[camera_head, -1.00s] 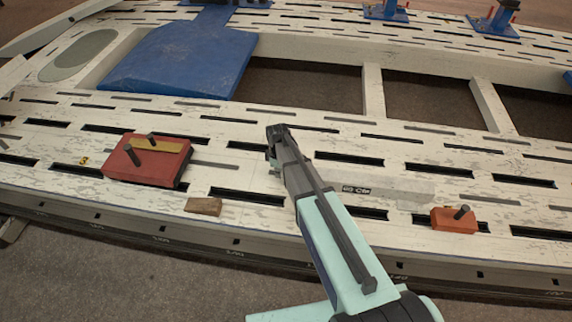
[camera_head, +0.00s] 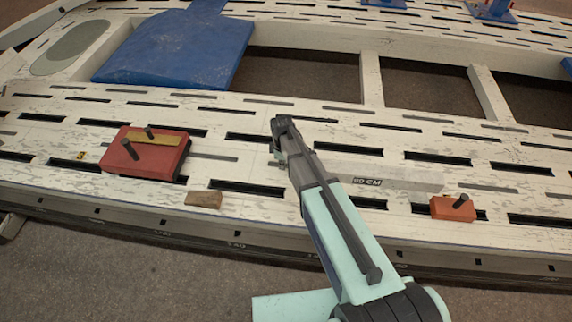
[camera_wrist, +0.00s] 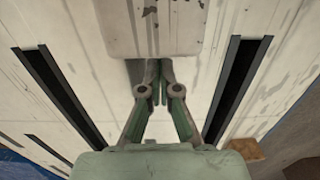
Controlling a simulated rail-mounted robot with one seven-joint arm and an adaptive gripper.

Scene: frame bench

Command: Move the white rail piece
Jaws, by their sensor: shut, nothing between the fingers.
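A pale, worn block-like end, which looks like the rail piece (camera_wrist: 155,28), is just beyond the fingertips at the top of that view. I cannot tell whether they touch. In the head view the gripper is mostly hidden at the arm's far end.
A red block (camera_head: 160,160) with dark pegs sits left of my arm. A small wooden block (camera_head: 203,199) lies near the front edge. An orange block (camera_head: 453,209) with a peg sits right. A blue plate (camera_head: 175,50) and open frame gaps lie behind.

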